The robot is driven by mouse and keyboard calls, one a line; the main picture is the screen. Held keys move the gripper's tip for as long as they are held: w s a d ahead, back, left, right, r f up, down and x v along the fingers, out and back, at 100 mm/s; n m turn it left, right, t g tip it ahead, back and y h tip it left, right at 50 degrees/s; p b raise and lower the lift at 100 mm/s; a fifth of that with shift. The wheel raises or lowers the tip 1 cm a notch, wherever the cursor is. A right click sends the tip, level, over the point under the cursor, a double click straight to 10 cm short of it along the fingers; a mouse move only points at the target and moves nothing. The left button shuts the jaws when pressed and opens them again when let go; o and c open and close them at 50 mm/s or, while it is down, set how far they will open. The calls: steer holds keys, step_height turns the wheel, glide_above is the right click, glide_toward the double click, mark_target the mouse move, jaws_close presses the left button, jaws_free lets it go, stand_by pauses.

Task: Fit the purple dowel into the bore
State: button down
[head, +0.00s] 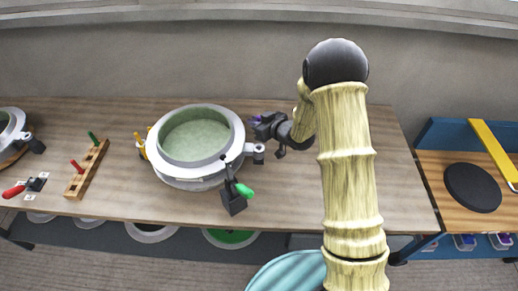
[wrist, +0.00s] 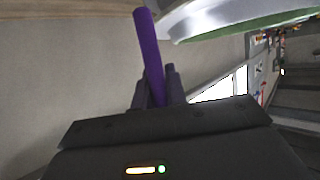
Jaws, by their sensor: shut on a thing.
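My gripper (head: 258,122) is shut on the purple dowel (wrist: 147,45), just right of the round mould (head: 236,148) and near its rim. In the wrist view the dowel stands out lengthwise from between the dark fingers (wrist: 154,90), tilted a little to the left. In the head view only a small bit of purple shows at the fingertips. The mould has a pale grey rim and a green inside. No bore can be made out clearly in either view; the dowel's far end looks free in the wrist view.
A wooden rack (head: 76,184) with a red and a green peg stands left on the table (head: 300,205). Bare tabletop lies right of the mould.

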steer(key=shift+r, duration=0.15)
steer(key=p, duration=0.1)
glide_above(256, 145)
steer(key=shift+s+f, duration=0.1)
steer(key=shift+f, duration=2.8)
steer(key=shift+f, duration=0.6)
steer(key=shift+f+p, duration=0.5)
steer(key=shift+f, duration=1)
steer(key=shift+a, duration=0.1)
